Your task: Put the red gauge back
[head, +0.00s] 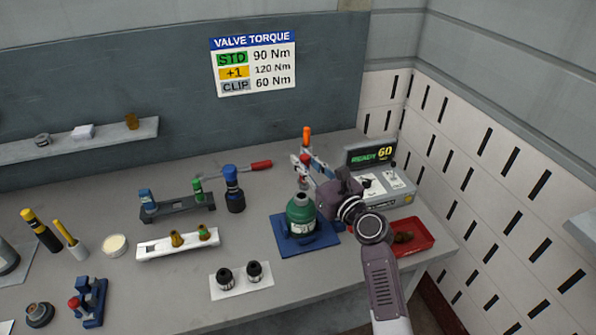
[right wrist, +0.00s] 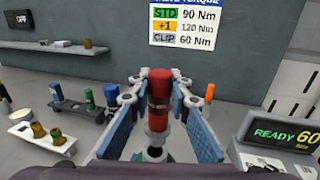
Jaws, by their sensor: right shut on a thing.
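My right gripper (head: 308,168) is shut on the red gauge (right wrist: 158,98). The gauge is a red cylinder held upright between the two blue finger pads in the right wrist view. In the head view the red gauge (head: 304,159) shows small between the fingertips, above the green cylinder (head: 300,217). In the right wrist view the cylinder's open top (right wrist: 155,153) lies just under the gauge; I cannot tell whether they touch. A dark rack (head: 176,209) to the left holds a blue gauge (head: 147,197) and a green gauge (head: 197,189), with a gap between. My left gripper is not in view.
The green cylinder stands on a blue mat (head: 288,249). A white tray (head: 160,251) is in front of the rack. A console (head: 385,190) and red bin (head: 421,232) are at right.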

